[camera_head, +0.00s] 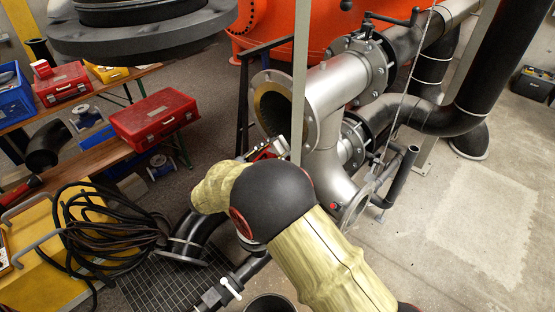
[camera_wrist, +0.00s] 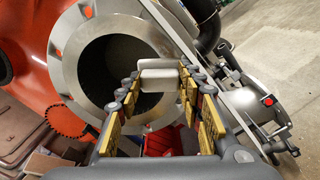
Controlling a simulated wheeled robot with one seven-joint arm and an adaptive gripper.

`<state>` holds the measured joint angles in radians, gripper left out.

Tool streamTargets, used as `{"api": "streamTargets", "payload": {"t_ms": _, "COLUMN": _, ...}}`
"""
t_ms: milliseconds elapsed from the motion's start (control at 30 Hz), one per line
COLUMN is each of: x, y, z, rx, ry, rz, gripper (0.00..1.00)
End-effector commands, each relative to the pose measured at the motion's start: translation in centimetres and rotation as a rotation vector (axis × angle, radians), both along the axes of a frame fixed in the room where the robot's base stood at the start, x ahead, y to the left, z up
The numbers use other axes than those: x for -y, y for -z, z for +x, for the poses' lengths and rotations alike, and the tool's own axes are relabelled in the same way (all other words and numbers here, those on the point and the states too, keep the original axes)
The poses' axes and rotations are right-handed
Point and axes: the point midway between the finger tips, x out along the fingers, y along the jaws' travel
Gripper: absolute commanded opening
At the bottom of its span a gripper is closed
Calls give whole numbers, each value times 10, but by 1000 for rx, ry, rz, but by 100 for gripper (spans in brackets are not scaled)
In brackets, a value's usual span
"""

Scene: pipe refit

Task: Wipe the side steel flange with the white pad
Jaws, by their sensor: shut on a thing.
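The side steel flange (camera_head: 309,118) is a wide grey ring around an open pipe mouth in the head view. In the wrist view the flange (camera_wrist: 63,62) fills the upper left, around a dark bore. My gripper (camera_wrist: 158,82) is shut on the white pad (camera_wrist: 158,76), a small pale block between the fingertips. The pad overlaps the right part of the bore and ring in that view; I cannot tell whether it touches the ring. In the head view my gripper (camera_head: 265,152) is just below the flange, partly hidden behind my arm, and the pad is not clearly visible.
A lower pipe flange (camera_head: 355,208) with a red spot stands right of my arm. A thin upright post (camera_head: 299,75) crosses in front of the pipe. A red tank (camera_head: 300,30) is behind. A red toolbox (camera_head: 154,116) sits on a bench at left.

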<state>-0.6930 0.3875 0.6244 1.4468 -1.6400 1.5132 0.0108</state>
Motion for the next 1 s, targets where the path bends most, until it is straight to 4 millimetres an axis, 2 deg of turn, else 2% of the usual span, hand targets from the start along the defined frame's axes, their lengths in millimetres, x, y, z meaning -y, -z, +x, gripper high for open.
{"api": "streamTargets", "payload": {"t_ms": 233, "x": 5, "y": 0, "z": 6, "rx": 4, "ry": -2, "rz": 6, "gripper": 9}}
{"api": "streamTargets", "payload": {"t_ms": 700, "x": 36, "y": 0, "z": 37, "rx": 5, "ry": -1, "rz": 5, "gripper": 9}}
{"api": "streamTargets", "payload": {"t_ms": 1000, "x": 42, "y": 0, "z": 43, "rx": 4, "ry": -2, "rz": 5, "gripper": 9}}
